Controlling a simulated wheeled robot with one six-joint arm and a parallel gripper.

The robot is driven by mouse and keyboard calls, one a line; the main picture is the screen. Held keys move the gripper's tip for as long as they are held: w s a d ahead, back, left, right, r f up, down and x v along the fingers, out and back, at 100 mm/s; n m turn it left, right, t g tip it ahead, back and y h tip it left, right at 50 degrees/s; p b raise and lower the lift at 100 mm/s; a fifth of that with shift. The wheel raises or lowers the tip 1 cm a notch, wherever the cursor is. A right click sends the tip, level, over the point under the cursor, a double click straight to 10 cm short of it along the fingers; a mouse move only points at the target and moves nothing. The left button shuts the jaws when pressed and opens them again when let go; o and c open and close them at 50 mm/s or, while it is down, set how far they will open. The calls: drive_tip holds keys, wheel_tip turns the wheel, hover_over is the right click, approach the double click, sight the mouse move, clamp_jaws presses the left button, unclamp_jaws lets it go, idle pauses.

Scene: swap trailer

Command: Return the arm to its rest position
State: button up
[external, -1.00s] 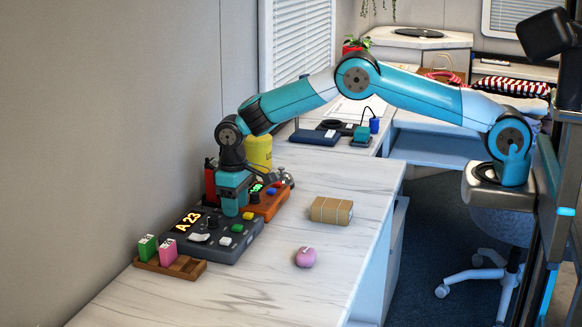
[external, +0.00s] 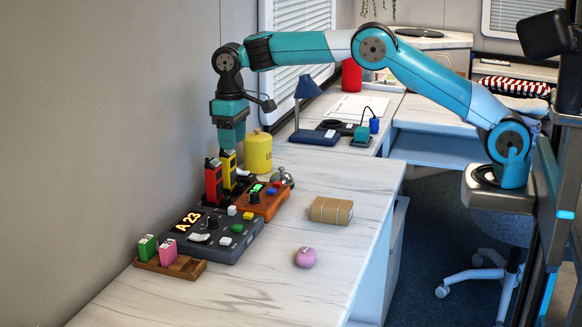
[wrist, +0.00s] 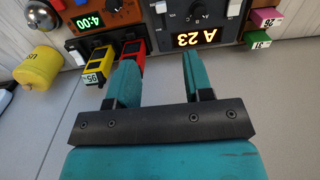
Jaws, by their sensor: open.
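My arm reaches from the right over the counter (external: 265,284), with its upper part raised high. My gripper (external: 229,146) points down above the back of the counter, over the red and yellow handheld devices. In the wrist view my gripper (wrist: 157,75) shows two teal fingers apart with nothing between them. The red device (external: 212,182) and the yellow device (external: 229,172) stand upright below it. The red device also shows in the wrist view (wrist: 133,50), close to one finger; whether they touch is hard to tell, but the external view shows the gripper higher up.
A dark console (external: 240,250) reading A 23 and an orange unit (external: 264,204) stand in front of the devices. A yellow canister (external: 258,152), a bell (external: 282,177), a brown parcel (external: 331,210), a pink object (external: 306,257) and a card tray (external: 185,268) stand around. The counter's front is clear.

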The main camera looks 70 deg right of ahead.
drive_tip(key=s+a+r+n+y+p, duration=0.1)
drive_tip(key=s+a+r+n, duration=0.1)
drive_tip(key=s+r, duration=0.6)
drive_tip(key=s+a+r+n+y+p, duration=0.1)
drive_tip(key=s+a+r+n+p, duration=0.15)
drive_tip(key=s, duration=0.95)
drive_tip(key=s+n+y, duration=0.2)
drive_tip(key=s, duration=2.1)
drive_tip(key=shift+s+a+f+p, duration=0.3)
drive_tip(key=shift+p, duration=0.1)
drive_tip(key=shift+n, duration=0.25)
